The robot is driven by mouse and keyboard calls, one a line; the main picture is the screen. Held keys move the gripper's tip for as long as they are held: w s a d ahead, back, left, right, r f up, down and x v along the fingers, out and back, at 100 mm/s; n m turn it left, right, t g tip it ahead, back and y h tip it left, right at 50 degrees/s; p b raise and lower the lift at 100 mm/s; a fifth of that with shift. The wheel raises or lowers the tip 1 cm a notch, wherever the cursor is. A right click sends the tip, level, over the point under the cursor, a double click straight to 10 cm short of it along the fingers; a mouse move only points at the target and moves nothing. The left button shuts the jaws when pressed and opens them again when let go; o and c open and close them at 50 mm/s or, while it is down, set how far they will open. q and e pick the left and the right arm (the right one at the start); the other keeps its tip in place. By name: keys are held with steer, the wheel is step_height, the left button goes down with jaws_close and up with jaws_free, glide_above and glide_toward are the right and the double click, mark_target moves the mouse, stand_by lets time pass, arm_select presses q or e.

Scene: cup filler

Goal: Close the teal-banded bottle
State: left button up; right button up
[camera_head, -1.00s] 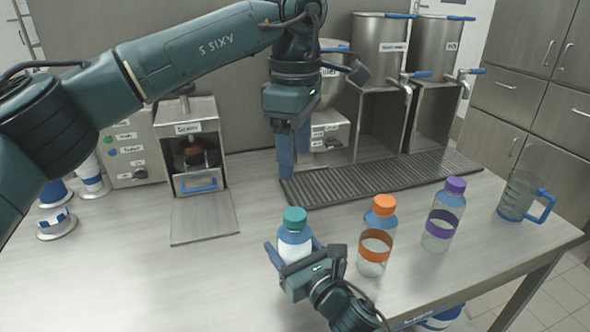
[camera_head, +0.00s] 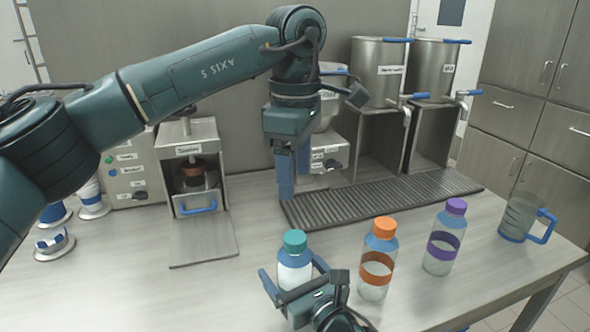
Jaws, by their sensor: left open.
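The teal-banded bottle (camera_head: 295,268) stands upright at the table's front, with white contents and a teal cap (camera_head: 294,241) on its mouth. Its band is hidden by my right gripper. I cannot tell how tight the cap is. My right gripper (camera_head: 294,278) comes from the front, with its fingers apart on either side of the bottle's body. My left gripper (camera_head: 286,176) points down, open and empty, behind and above the bottle, near the grooved mat's left end. Its fingers overlap in this view.
An orange-banded bottle (camera_head: 376,274) and a purple-banded bottle (camera_head: 442,250) stand capped to the right. A jug (camera_head: 519,218) stands beyond them. The grooved mat (camera_head: 390,198) lies behind, before steel dispensers. The table at front left is clear.

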steer(key=b+v, duration=0.1)
steer(key=v, duration=1)
steer(key=shift+s+d+f, duration=0.15)
steer(key=shift+s+d, duration=0.35)
steer(key=shift+s, duration=0.25)
